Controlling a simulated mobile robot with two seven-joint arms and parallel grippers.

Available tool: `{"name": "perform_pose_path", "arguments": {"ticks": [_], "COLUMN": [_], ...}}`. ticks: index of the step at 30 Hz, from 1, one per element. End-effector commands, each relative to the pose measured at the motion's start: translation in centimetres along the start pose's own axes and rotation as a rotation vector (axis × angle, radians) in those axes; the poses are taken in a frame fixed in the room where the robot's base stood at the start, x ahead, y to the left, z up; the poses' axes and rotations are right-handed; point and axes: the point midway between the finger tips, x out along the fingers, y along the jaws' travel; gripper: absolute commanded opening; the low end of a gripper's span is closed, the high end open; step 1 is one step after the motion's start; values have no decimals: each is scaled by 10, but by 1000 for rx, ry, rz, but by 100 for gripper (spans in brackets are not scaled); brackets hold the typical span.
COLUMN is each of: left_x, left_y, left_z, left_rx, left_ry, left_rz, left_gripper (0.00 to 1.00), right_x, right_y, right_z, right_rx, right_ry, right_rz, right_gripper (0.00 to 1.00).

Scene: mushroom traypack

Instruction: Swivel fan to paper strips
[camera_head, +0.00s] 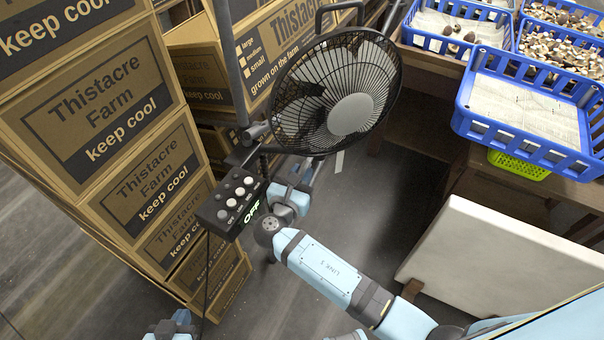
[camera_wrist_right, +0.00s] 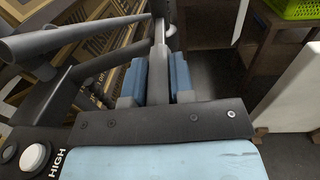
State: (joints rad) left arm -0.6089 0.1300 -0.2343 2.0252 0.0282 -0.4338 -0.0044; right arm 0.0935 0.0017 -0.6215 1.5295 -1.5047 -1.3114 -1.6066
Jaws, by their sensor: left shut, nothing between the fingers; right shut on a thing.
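The black fan (camera_head: 350,80) stands at the centre of the head view, its round grille turned towards the camera and slightly right. Its control box (camera_head: 235,205) has several round buttons and a lit "OFF". My right gripper (camera_head: 298,180) is just below the fan head, shut on a grey rod of the fan; the right wrist view shows the rod (camera_wrist_right: 160,55) between the blue finger pads. My left gripper (camera_head: 172,328) is low at the bottom left, shut and empty, away from the fan. I cannot make out separate paper strips; a blue crate (camera_head: 520,148) has a pale, finely lined bottom.
Stacked cardboard boxes (camera_head: 100,100) stand left of the fan, with more boxes (camera_head: 205,75) behind it. Several blue crates, some with mushrooms (camera_head: 560,50), sit on a brown table at the right. A white panel (camera_head: 500,265) leans below. Dark floor lies between.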

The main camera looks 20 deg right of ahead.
Motion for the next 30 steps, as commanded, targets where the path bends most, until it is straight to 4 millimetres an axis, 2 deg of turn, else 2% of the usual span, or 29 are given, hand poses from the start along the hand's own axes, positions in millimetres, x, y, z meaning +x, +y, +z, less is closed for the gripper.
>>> {"name": "perform_pose_path", "arguments": {"ticks": [1, 4, 5, 17, 23, 30], "left_x": [0, 0, 0, -3, -13, -35], "left_y": [0, 0, 0, 0, 0, 2], "left_z": [0, 0, 0, -4, -18, -45], "left_rx": [0, 0, 0, 1, 13, 34], "left_ry": [0, -1, -1, 0, 9, 19], "left_rz": [0, 0, 0, -2, -4, -5], "left_gripper": [0, 0, 0, 0, 0, 0], "right_x": [1, 1, 1, 0, 0, 0], "right_y": [4, 3, 3, 1, 1, 1], "right_z": [5, 4, 4, 7, 28, 67], "right_rx": [7, 6, 5, 2, 1, 2], "right_ry": [-6, -5, -5, -2, -2, -2], "right_rz": [9, 7, 7, 2, 2, 2], "right_gripper": [25, 48, 49, 49, 49, 49]}}
